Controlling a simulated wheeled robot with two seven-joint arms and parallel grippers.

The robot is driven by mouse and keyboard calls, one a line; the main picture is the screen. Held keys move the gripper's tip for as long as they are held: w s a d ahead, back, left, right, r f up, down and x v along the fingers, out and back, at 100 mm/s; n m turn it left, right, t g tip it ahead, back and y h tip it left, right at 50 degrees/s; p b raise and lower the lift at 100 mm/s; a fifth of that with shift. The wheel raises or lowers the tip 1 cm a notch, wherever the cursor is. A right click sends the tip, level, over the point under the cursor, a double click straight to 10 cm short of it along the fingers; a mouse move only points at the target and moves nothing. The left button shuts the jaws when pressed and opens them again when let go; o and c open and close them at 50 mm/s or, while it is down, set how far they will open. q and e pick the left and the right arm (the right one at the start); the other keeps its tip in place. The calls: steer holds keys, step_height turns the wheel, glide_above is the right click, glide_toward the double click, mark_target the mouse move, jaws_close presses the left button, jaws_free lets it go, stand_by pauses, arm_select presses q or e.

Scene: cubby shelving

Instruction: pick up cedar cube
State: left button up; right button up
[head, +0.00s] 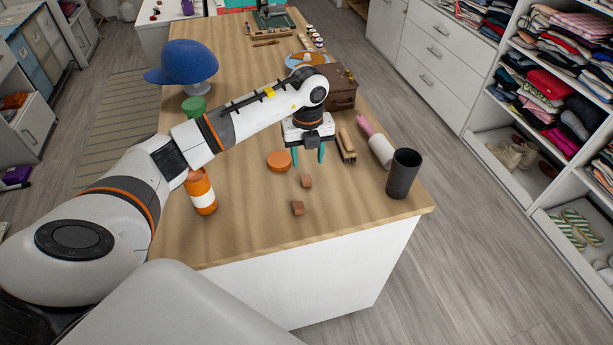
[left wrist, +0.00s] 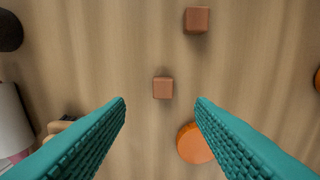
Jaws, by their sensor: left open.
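Two small reddish-brown wooden cubes lie on the wooden tabletop; I cannot tell them apart by kind. The farther cube (head: 306,181) is just in front of my left gripper (head: 308,157) in the head view. The nearer cube (head: 298,208) lies closer to the table's near edge. In the left wrist view, the farther cube (left wrist: 163,88) shows just beyond and between the fingertips (left wrist: 161,103), and the nearer cube (left wrist: 196,19) is at the top. My left gripper is open and empty, its teal fingers pointing down above the table. My right gripper is not in view.
An orange disc (head: 278,161) lies left of the gripper. An orange-and-white bottle (head: 201,191) stands at the left. A dark cup (head: 403,173), a pink-and-white roller (head: 377,146) and a wooden brush (head: 346,146) are at the right. Bare tabletop surrounds the cubes.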

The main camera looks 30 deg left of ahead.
mark_target(306, 178)
arm_select(q)
steer(key=shift+w+f, duration=0.1)
steer(key=shift+f, duration=0.45)
steer(key=shift+w+f, duration=0.15)
steer(key=shift+f, duration=0.15)
steer(key=f+p, duration=0.1)
steer(key=f, duration=0.1)
steer(key=s+f+p, duration=0.1)
steer(key=f, duration=0.1)
steer(key=shift+f, duration=0.4)
steer(key=shift+w+f, duration=0.1)
steer(key=shift+f, duration=0.05)
steer(key=c, duration=1.1)
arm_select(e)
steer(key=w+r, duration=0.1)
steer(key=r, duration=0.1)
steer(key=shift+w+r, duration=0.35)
